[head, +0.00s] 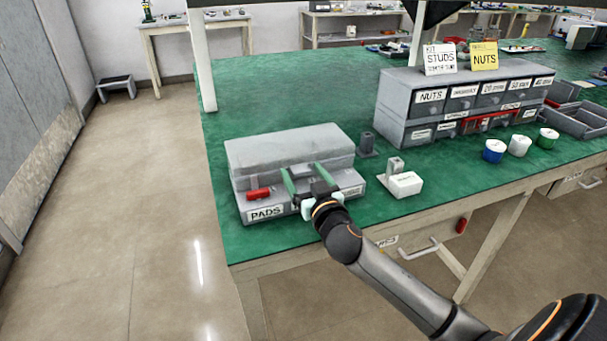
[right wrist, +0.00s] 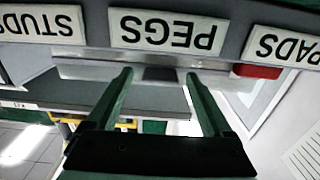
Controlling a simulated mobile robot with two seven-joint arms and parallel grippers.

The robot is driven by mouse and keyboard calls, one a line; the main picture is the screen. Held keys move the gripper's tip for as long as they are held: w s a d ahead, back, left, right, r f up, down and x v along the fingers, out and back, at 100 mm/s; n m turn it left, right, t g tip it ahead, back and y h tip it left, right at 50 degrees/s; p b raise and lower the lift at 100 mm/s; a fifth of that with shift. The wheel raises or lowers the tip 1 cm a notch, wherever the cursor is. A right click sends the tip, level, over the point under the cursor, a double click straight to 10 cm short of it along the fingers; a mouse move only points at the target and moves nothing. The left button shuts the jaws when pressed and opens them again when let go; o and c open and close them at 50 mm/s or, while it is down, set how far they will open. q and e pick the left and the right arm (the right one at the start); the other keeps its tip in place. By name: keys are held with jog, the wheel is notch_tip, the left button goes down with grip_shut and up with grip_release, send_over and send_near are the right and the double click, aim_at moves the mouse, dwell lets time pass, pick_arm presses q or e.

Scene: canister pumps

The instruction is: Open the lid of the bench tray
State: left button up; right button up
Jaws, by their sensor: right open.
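The bench tray (head: 240,206) is a grey box near the left front corner of the green bench, with a PADS label on its front. Its grey lid (head: 285,150) covers the back part and looks down. My right gripper (head: 303,170) is open, its two green fingers reaching over the tray's front edge toward the lid's front. In the right wrist view, which is upside down, the fingers (right wrist: 160,74) stand apart with a small grey tab (right wrist: 160,73) between them. I cannot tell whether they touch it. STUDS, PEGS and PADS labels show there. My left gripper is out of view.
A red piece (head: 258,193) sits at the tray's front left. A grey drawer cabinet (head: 455,100) and several small cups (head: 494,151) are farther right. The bench behind the tray is clear.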

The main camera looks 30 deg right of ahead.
grip_shut()
dwell(0.5)
dwell(0.3)
